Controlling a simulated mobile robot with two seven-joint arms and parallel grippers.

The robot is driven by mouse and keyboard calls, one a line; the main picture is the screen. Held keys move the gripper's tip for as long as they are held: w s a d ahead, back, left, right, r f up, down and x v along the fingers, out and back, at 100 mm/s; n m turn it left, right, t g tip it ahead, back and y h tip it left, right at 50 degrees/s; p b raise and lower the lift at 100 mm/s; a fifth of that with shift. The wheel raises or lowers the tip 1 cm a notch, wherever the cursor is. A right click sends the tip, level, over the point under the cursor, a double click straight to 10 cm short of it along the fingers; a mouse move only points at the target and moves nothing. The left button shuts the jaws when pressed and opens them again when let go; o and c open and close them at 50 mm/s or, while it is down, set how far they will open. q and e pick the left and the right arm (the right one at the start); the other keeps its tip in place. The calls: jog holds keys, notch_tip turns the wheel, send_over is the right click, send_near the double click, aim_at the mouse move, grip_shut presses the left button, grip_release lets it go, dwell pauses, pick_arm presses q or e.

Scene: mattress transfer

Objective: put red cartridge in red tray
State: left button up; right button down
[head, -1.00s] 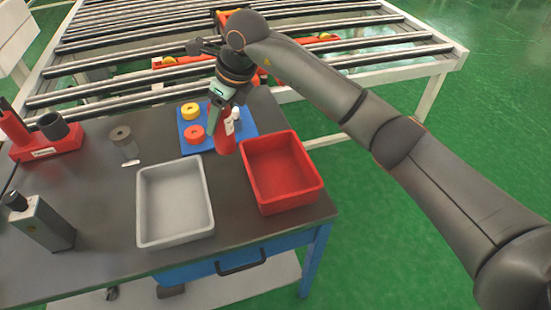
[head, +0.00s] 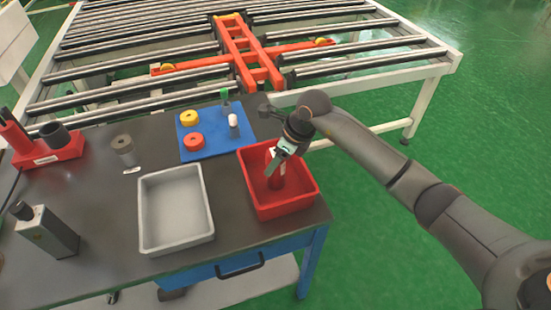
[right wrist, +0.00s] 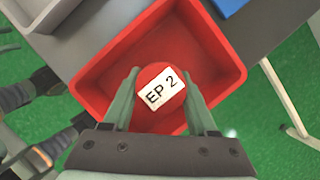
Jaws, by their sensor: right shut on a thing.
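The red tray (head: 285,205) sits at the right end of the dark table. In the right wrist view the tray (right wrist: 217,47) surrounds the fingers from above. The red cartridge (head: 275,177) stands roughly upright inside the tray outline. Its top carries a white label reading "EP 2" in the right wrist view, where the cartridge (right wrist: 177,73) sits between the fingers. My right gripper (head: 277,160) is shut on the cartridge from above; it also shows in the right wrist view (right wrist: 162,95). I cannot tell whether the cartridge touches the tray floor. My left gripper is not in view.
An empty grey tray (head: 175,207) stands left of the red one. A roller conveyor (head: 130,85) lies beyond the table.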

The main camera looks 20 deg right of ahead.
jog(key=shift+f, duration=0.2)
jog(key=shift+c, duration=1)
grip_release()
jog(key=v, duration=1.2)
jog(key=shift+b, duration=0.3)
jog(key=shift+r, duration=0.1)
